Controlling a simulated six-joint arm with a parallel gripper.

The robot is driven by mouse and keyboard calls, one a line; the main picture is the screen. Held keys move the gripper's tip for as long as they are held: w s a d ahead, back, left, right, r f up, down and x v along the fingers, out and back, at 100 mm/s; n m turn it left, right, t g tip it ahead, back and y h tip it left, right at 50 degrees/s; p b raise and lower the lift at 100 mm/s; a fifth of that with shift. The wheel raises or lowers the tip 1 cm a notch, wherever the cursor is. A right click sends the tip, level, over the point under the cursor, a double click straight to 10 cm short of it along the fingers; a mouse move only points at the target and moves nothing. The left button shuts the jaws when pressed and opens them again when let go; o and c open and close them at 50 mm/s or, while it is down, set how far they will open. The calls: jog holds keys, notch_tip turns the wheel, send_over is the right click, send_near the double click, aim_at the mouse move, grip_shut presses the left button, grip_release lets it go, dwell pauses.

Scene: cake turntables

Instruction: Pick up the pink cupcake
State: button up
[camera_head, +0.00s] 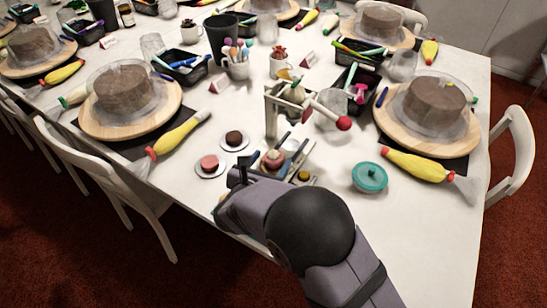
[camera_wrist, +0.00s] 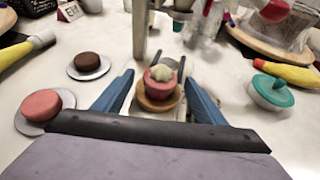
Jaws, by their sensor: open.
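A pink cupcake (camera_wrist: 162,88) with pale frosting stands upright on a small tan round base. It also shows in the head view (camera_head: 273,160), partly hidden by my gripper. My gripper (camera_wrist: 159,80) is open, with one blue finger on each side of the cupcake. I cannot tell if either finger touches it. In the head view my gripper (camera_head: 264,170) reaches over the table's front edge to the cupcake.
A pink round cake (camera_head: 209,162) and a brown one (camera_head: 233,138) sit on saucers to the left. A white stand (camera_head: 272,110) rises just behind the cupcake. A teal lidded dish (camera_head: 369,177) is to the right. Two cake turntables (camera_head: 100,125) (camera_head: 400,120) flank this area.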

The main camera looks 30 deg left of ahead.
aim_at(271, 160)
jog(key=shift+w+f, duration=0.2)
jog(key=shift+w, duration=0.2)
jog(key=c, duration=1.3)
jog(key=shift+o, duration=0.2)
jog(key=shift+r, duration=0.1)
notch_tip(271, 160, up, 10)
jog(key=shift+f, duration=0.1)
